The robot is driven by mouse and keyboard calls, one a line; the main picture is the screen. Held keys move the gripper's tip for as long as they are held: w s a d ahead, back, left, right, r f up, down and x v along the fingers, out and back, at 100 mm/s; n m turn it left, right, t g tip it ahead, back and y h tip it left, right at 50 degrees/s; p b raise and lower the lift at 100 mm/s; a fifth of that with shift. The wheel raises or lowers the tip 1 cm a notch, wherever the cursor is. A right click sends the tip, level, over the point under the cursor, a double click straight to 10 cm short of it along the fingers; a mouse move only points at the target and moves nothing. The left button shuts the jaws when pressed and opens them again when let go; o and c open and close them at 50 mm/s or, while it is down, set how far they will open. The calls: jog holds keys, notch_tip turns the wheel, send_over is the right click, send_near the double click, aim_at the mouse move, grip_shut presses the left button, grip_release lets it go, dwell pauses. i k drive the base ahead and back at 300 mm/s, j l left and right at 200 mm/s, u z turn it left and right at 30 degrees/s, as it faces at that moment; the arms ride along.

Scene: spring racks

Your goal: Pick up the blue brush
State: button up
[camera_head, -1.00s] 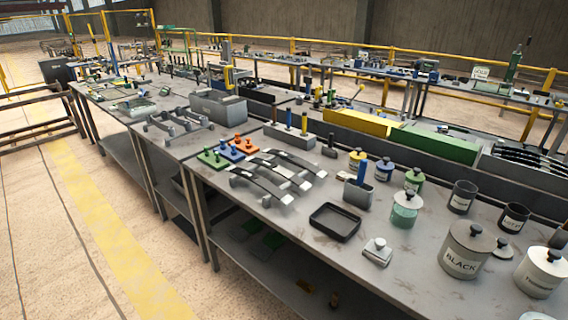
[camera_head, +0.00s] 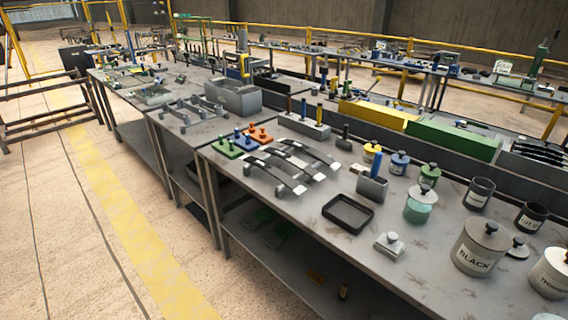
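An upright blue handle (camera_head: 376,166), which looks like the blue brush, stands in a small grey holder (camera_head: 371,188) on the near workbench. The holder hides its lower end. A second, thinner blue handle (camera_head: 303,108) stands upright in a long grey block (camera_head: 296,124) farther back on the same bench; I cannot tell which tool it is. My gripper is not in view.
The floor (camera_head: 95,250) at left is clear.

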aim_at(304, 99)
jog(key=i+j, duration=0.25)
jog(key=i+j+z, duration=0.15)
jog(key=j, duration=0.2)
jog(key=i+j, duration=0.25)
jog(key=i+j+z, duration=0.15)
jog(key=j, duration=0.25)
jog(key=i+j, duration=0.25)
jog(key=i+j+z, duration=0.15)
jog(key=j, duration=0.3)
jog(key=i+j, duration=0.2)
jog(key=j, duration=0.2)
jog(key=i+j+z, duration=0.15)
jog(key=j, duration=0.2)
